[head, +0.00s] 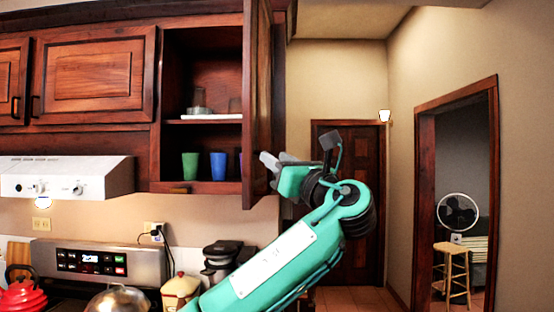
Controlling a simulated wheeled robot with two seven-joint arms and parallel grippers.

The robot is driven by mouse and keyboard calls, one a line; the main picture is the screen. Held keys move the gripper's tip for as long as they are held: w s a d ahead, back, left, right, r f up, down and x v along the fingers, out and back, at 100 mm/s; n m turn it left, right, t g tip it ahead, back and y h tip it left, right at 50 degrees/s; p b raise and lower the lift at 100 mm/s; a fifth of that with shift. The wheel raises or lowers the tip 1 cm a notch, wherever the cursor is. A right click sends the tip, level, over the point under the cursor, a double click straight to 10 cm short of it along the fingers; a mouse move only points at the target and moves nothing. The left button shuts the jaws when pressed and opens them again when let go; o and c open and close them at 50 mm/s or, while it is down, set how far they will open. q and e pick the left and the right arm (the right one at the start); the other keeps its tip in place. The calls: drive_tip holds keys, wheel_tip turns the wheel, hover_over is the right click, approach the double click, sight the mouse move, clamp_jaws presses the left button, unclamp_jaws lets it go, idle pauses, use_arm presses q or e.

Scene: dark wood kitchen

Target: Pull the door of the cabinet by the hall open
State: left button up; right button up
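The dark wood cabinet door (257,105) by the hall stands swung out from its upper cabinet, and I see it almost edge-on. The open cabinet (203,70) shows its inside, with a shelf, a green cup (190,166), a blue cup (218,166) and some clear glassware on the shelf.
A shut cabinet (98,75) and a white range hood (68,178) are at the left. Below are the stove panel (90,262), a red kettle (20,296) and a coffee maker (221,260). The hall at the right has open floor, a doorway and a stool (452,272).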

use_arm(q)
drive_tip(key=b+v, duration=0.5)
drive_tip(key=v, duration=0.8)
drive_tip(key=shift+s, duration=0.2)
drive_tip(key=shift+w+f, duration=0.1)
drive_tip(key=shift+w, duration=0.05)
